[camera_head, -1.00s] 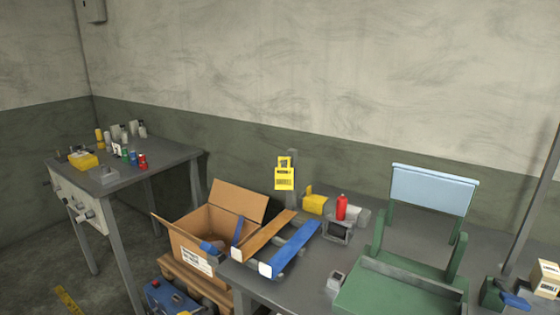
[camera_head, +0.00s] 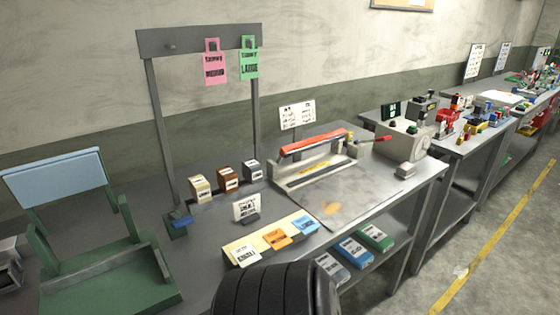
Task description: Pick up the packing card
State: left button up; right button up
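I cannot tell for sure which card is the packing card. A small white card (camera_head: 245,207) with dark print stands in a dark holder on the grey table, in front of several small boxes. A pink tag (camera_head: 215,66) and a green tag (camera_head: 249,62) hang by their handles from the grey rack's crossbar. A larger white printed sign (camera_head: 297,114) stands behind the table. Neither gripper can be made out in the head view.
A strip with white, orange and blue cards (camera_head: 276,238) lies near the front. A sealer with a red bar (camera_head: 314,144) stands right of centre. A green stand (camera_head: 105,270) is at left. A black ribbed shape (camera_head: 265,291) covers part of the front edge.

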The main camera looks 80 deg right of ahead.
aim_at(246, 211)
jog(key=z, duration=2.45)
